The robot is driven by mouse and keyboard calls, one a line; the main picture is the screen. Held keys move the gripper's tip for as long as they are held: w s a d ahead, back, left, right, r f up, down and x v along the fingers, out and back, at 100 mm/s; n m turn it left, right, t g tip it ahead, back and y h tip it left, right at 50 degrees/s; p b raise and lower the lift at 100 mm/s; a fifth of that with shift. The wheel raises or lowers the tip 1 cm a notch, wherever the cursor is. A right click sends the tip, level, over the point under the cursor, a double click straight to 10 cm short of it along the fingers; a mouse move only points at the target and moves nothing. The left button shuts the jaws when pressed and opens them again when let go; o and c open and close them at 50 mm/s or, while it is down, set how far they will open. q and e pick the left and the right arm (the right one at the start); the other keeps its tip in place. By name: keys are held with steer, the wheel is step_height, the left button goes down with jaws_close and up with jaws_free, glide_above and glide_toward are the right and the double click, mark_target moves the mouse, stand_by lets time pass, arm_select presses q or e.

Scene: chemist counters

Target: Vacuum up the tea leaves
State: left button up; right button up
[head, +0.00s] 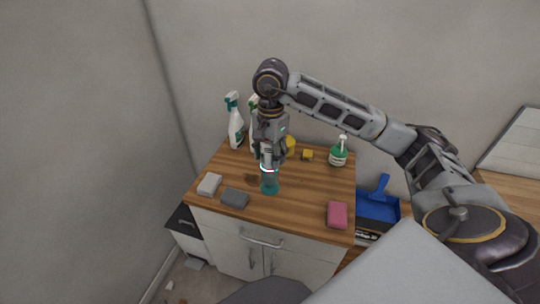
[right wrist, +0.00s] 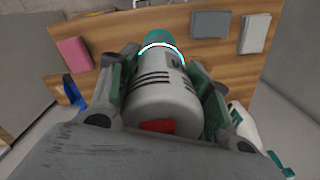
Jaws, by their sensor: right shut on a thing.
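My right gripper (head: 268,152) is shut on a handheld vacuum with a teal see-through nozzle (head: 270,183), which points down at the wooden counter top (head: 300,190). In the right wrist view, the vacuum's white-grey body (right wrist: 160,100) sits between the two fingers of the right gripper (right wrist: 158,78). I cannot tell whether the nozzle touches the wood. A faint dark patch (head: 251,179) lies just left of the nozzle; I cannot tell if it is tea leaves or shadow. My left gripper is not in view.
Spray bottles (head: 235,125), a yellow sponge (head: 307,155) and a green pump bottle (head: 338,154) stand at the back. A light grey block (head: 209,184), a dark grey block (head: 235,198) and a pink sponge (head: 338,214) lie near the front. A blue dustpan (head: 378,205) is at the right.

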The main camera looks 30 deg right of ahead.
stand_by(0.4)
steer(key=shift+s+d+p, duration=0.15)
steer(key=shift+d+p, duration=0.15)
steer(key=w+d+f, duration=0.1)
steer(key=w+d, duration=0.3)
steer(key=d, duration=0.3)
steer(key=w+d+f, duration=0.1)
steer(key=w+d, duration=0.2)
steer(key=d, duration=0.4)
steer(key=shift+w+p, duration=0.35)
steer(key=shift+p, duration=0.1)
steer(key=shift+d, duration=0.1)
steer(key=shift+f, duration=0.15)
